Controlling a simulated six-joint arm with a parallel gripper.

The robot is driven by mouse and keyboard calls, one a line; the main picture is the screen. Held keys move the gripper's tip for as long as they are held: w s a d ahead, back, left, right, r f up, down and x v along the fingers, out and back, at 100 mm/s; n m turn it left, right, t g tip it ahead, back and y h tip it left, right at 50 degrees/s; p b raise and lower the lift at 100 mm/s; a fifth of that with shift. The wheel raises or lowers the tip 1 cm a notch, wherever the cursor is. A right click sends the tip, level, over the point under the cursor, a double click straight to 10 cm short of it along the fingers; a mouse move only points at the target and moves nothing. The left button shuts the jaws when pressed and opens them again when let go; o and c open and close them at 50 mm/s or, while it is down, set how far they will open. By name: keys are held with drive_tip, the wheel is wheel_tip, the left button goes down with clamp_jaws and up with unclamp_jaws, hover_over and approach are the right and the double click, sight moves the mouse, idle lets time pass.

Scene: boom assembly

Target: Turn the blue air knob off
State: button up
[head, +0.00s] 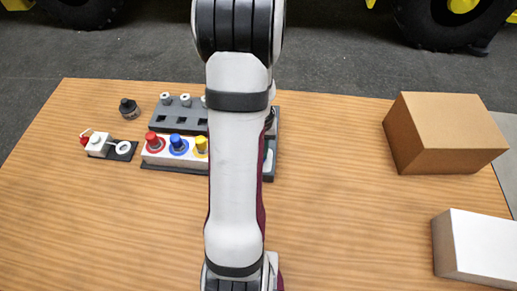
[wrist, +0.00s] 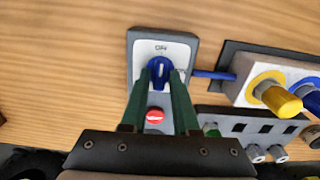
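The blue air knob (wrist: 160,72) sits on a grey-and-white panel (wrist: 178,48) in the wrist view. The panel has a label reading OFF above the knob and a red button (wrist: 155,115) below it. The knob's handle looks roughly in line with the label, but its exact setting is hard to read. My gripper (wrist: 160,80) has its two green fingers apart, one on each side of the knob. Whether they touch it I cannot tell. In the head view my arm hides the knob and my gripper.
A blue line (wrist: 213,75) joins the panel to a block with yellow (head: 201,145), blue (head: 178,145) and red (head: 154,142) knobs. A grey slotted block (head: 178,115) stands behind. A brown box (head: 445,135) and white box (head: 478,248) stand right; the front left table is clear.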

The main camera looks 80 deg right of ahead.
drive_tip(key=shift+o, duration=1.3)
wheel_tip(320, 180, up, 16)
drive_tip(key=shift+f, duration=0.15)
drive_tip(key=w+a+r+n+t+y, duration=0.1)
drive_tip(key=w+a+r+n, duration=0.2)
drive_tip(key=w+a+n, duration=1.1)
drive_tip(key=s+a+f+m, duration=0.1)
drive_tip(key=a, duration=1)
drive_tip(key=a+f+g, duration=0.1)
drive_tip(key=a+f, duration=0.1)
drive_tip(key=a, duration=0.9)
drive_tip(key=shift+s+m+y, duration=0.35)
drive_tip(key=shift+m+y, duration=0.05)
